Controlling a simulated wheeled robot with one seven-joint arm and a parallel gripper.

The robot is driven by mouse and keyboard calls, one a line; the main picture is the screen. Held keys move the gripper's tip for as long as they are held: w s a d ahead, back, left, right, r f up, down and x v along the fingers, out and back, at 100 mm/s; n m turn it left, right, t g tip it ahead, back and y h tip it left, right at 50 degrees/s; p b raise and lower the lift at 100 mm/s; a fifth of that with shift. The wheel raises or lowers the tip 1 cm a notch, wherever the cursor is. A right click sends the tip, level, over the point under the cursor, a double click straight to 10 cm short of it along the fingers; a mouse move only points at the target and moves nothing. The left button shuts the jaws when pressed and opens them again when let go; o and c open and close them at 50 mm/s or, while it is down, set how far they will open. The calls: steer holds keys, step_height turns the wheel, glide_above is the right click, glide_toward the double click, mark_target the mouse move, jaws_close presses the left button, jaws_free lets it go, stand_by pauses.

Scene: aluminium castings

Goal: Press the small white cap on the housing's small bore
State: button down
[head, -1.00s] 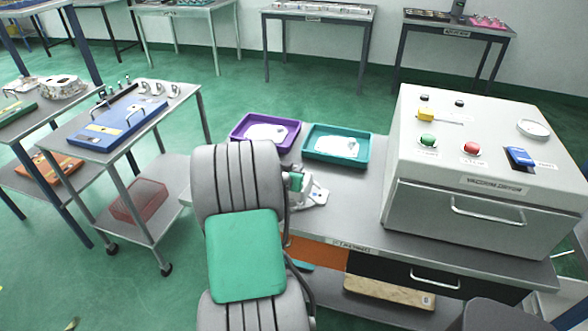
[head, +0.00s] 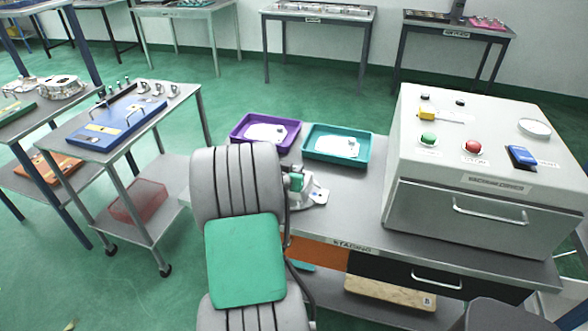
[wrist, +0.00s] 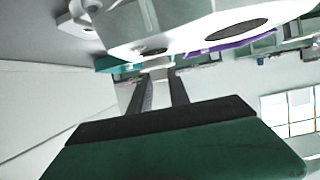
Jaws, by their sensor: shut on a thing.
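The housing (head: 313,193) is a pale metal casting on the grey staging bench, partly hidden by my arm in the head view. In the wrist view the housing (wrist: 195,22) fills the top, with a large dark oval opening and a smaller dark bore near the fingertips. My gripper (wrist: 160,76) is shut on the small white cap (wrist: 158,74), a tiny pale piece between the fingertips. The cap is close to the small bore; I cannot tell whether they touch. My arm hides the fingers in the head view.
A purple tray (head: 293,127) and a teal tray (head: 311,148) with white inserts stand behind the housing. A large grey vacuum oven (head: 400,215) stands on the bench's right. A cart with a blue case (head: 103,137) is at left.

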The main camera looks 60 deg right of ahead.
steer(key=shift+f+b, duration=0.9)
steer(key=shift+f, duration=0.1)
steer(key=c, duration=1.1)
jaws_free()
steer(key=shift+c, duration=0.2)
steer(key=shift+r, duration=0.1)
steer(key=v, duration=0.7)
steer(key=shift+s+a+r+b, duration=0.1)
steer(key=shift+a+b, duration=0.2)
steer(key=shift+a, duration=0.05)
